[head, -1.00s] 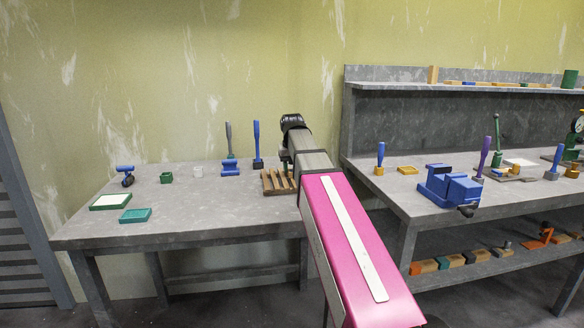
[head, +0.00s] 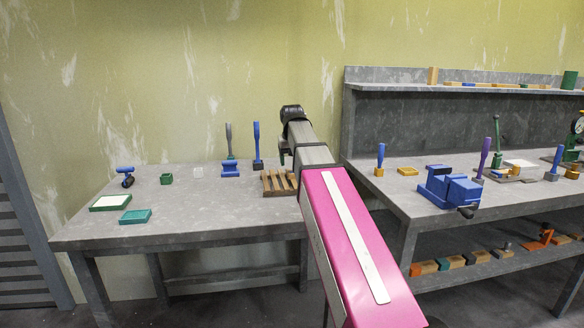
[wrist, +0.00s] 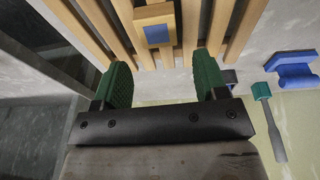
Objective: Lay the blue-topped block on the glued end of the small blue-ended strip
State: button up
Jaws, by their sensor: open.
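A wooden block (wrist: 153,15) with a blue square patch (wrist: 157,35) lies on a slatted wooden rack (wrist: 98,22) in the wrist view. My gripper (wrist: 162,60) is open, its two green fingers apart and empty. The block shows beyond the fingertips, roughly between them, and I see no contact. In the head view the rack (head: 268,186) stands at the right end of the left bench, below my wrist. The block cannot be made out there. I cannot pick out the small blue-ended strip or its glued end in either view.
The left bench (head: 205,217) carries a green tray with a white pad (head: 111,202), a teal box (head: 135,216) and a blue brush (head: 257,146). A blue vise (head: 447,188) stands on the right bench. The left bench's front middle is clear.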

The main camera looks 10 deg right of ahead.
jog(key=v, duration=0.7)
jog(key=shift+r, duration=0.35)
jog(key=shift+o, duration=0.6)
jog(key=shift+s+r, duration=0.1)
jog(key=shift+r, duration=0.2)
jog(key=n+g, duration=0.2)
jog(key=n, duration=1.6)
send_over(292, 173)
jog(key=d, duration=0.2)
notch_tip(292, 173, down, 7)
jog(key=shift+a+r, duration=0.1)
jog(key=shift+w+a+f, duration=0.1)
jog(key=shift+w+f, duration=0.1)
jog(key=shift+f, duration=1.3)
jog(key=shift+w+a+f, duration=0.1)
jog(key=shift+w+f, duration=0.05)
jog(key=shift+f, duration=1.3)
jog(key=c, duration=1.1)
jog(key=shift+o, duration=0.2)
jog(key=shift+r, duration=0.1)
